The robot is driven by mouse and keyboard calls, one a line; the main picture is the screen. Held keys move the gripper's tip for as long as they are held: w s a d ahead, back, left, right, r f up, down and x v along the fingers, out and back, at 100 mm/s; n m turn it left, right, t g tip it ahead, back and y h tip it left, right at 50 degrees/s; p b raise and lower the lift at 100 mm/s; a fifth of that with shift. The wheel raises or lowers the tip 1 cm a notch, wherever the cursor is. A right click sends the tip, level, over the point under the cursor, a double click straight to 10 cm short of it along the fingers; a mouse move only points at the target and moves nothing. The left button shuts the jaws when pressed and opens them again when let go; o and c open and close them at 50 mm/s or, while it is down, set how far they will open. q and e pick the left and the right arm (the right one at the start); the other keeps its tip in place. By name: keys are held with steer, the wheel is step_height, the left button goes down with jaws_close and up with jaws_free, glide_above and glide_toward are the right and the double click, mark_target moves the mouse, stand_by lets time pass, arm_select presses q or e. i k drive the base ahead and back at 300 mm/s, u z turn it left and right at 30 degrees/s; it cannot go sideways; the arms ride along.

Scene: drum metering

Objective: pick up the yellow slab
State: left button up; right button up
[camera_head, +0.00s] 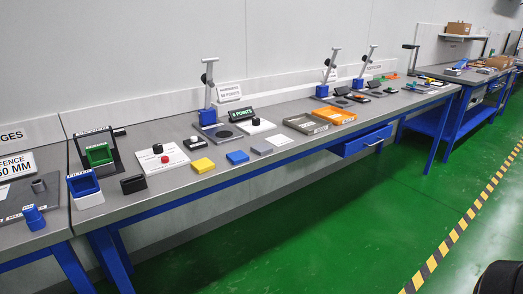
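The yellow slab (203,165) lies flat on the grey workbench top (240,173), near its front edge. A blue slab (237,157) lies just to its right, apart from it. A white card with a black knob and a red button (165,160) lies to its left. Nothing covers the yellow slab. Neither of my grippers shows in this view. A dark rounded shape (498,279) cuts into the bottom right corner, and I cannot tell what it is.
A black block (133,184) and a blue bin (84,188) stand to the left. A grey slab (262,150), a grey tray (306,124) and an orange tray (335,115) lie to the right. Upright stands line the back. The green floor (330,215) in front is clear.

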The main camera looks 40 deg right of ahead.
mark_target(202, 166)
steer(key=u, duration=0.5)
steer(key=k, duration=0.3)
steer(key=z, duration=1.6)
steer(key=i, duration=0.7)
steer(key=u, duration=0.35)
